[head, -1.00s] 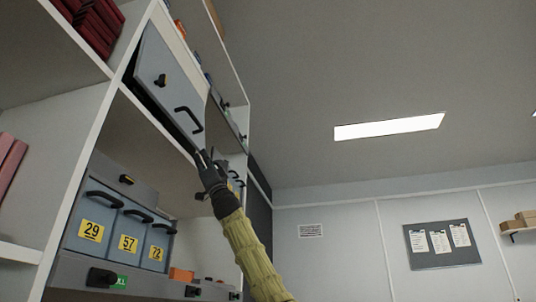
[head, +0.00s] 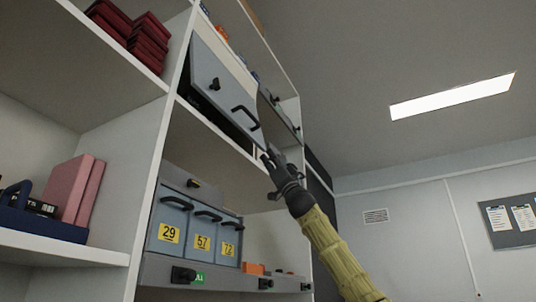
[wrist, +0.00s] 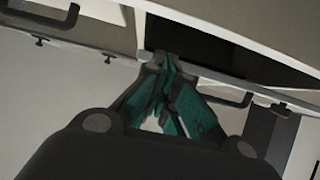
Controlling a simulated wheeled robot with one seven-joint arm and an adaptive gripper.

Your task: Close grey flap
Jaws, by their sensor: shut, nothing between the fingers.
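The grey flap (head: 222,88) is on an upper compartment of the white shelving in the head view. It has a black knob and a black bar handle (head: 246,117). It stands tilted out, with a dark gap along its left and lower edges. My gripper (head: 268,156) is shut and empty, its fingertips right by the flap's lower right corner; I cannot tell whether they touch. In the wrist view the closed fingertips (wrist: 165,62) are up against a dark opening below a pale panel edge.
Another panel (head: 279,110) juts out just right of the flap. Below are grey drawers numbered 29, 57 and 72 (head: 195,222). Red boxes (head: 128,33) and pink binders (head: 74,191) sit on the left shelves. The space right of the shelving is free.

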